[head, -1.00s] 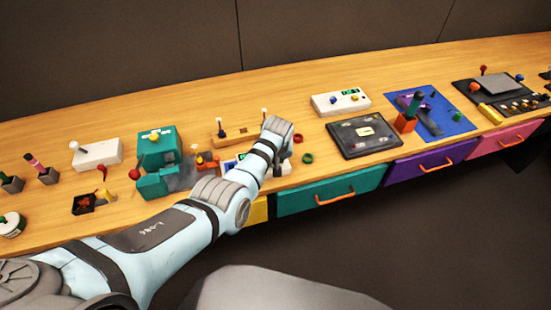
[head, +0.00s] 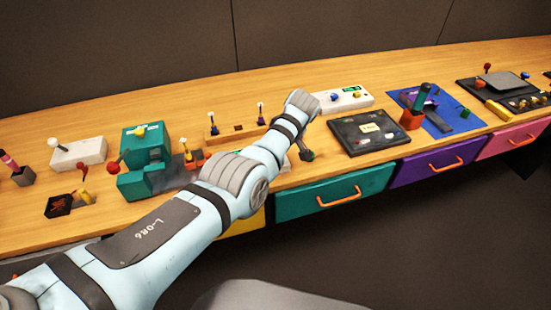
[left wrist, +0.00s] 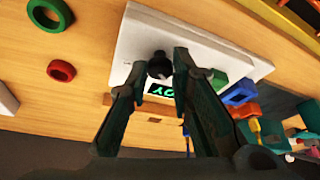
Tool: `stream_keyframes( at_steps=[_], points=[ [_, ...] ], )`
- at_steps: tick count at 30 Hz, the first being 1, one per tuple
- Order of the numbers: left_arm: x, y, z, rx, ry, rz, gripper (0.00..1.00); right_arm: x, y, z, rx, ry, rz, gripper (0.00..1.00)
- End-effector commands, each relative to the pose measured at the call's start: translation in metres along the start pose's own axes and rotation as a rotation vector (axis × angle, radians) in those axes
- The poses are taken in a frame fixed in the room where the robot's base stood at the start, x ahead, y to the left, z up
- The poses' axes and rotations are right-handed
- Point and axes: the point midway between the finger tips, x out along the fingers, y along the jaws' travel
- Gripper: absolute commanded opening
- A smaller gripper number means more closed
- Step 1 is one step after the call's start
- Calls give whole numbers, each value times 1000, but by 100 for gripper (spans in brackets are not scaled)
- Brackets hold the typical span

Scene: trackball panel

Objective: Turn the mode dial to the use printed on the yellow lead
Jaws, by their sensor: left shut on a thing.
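In the left wrist view, a white panel (left wrist: 205,48) lies on the table with a black dial (left wrist: 160,66) on it. A small dark display with green characters (left wrist: 160,88) is beside the dial, partly hidden and not clearly readable. My left gripper (left wrist: 158,62) is shut on the dial, one dark finger on each side. In the head view my left gripper (head: 306,153) points down near the front edge, and my arm hides the panel. A small yellow piece (left wrist: 255,129) shows in the left wrist view; I cannot tell if it is the yellow lead. My right gripper is not in view.
A green ring (left wrist: 50,14) and a red ring (left wrist: 61,70) lie beside the panel. A wooden rack with two pegs (head: 238,130) stands behind. A black panel (head: 370,131) and a white box (head: 345,100) are to the right. A teal drawer (head: 318,194) is below.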

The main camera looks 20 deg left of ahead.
Motion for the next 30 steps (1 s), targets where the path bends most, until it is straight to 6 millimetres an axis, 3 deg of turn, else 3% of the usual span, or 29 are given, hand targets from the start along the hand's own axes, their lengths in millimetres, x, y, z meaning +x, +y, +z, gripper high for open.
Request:
stream_keyframes(
  at_steps=[13,14,17,26,30],
  points=[
    [0,0,0,-10,-2,-5,0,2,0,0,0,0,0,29],
    [0,0,0,-10,-2,-5,24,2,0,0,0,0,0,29],
    [0,0,0,-10,-2,-5,40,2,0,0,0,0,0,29],
    [-1,0,0,-10,-2,-5,41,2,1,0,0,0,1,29],
    [-14,1,0,-10,-1,-2,41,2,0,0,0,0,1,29]
  ],
)
